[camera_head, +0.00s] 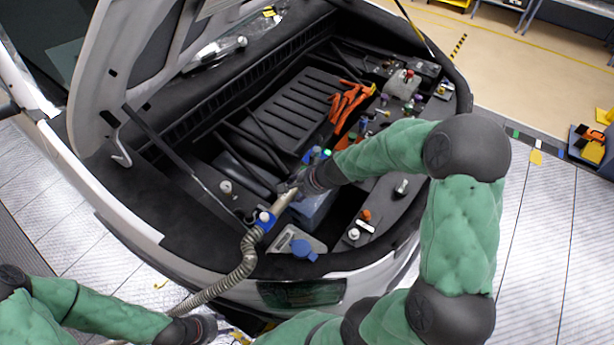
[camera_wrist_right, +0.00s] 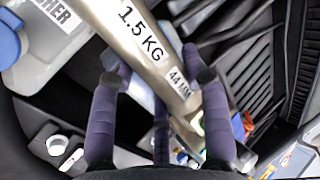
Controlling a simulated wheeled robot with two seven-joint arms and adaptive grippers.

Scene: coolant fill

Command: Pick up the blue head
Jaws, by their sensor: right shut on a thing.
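The blue head is a pale metal tube with a blue collar (camera_head: 265,219) and a grey ribbed hose trailing from it. It lies tilted over the engine bay in the head view. In the right wrist view its metal barrel (camera_wrist_right: 145,40) crosses between my purple fingers, marked "1.5 KG" and "44 MM". My right gripper (camera_head: 295,184) is shut on the barrel; its fingers also show in the wrist view (camera_wrist_right: 158,85). The tube's lower end is partly hidden by my gripper in the head view. My left gripper (camera_head: 205,328) is at the lower left, near the hose; its fingers are unclear.
A washer tank (camera_head: 283,240) with a blue cap (camera_head: 303,250) sits at the bay's front. A translucent bluish container (camera_head: 312,211) is beneath my right gripper. An orange harness (camera_head: 347,101) lies deeper in the bay. The raised hood (camera_head: 130,60) stands at left.

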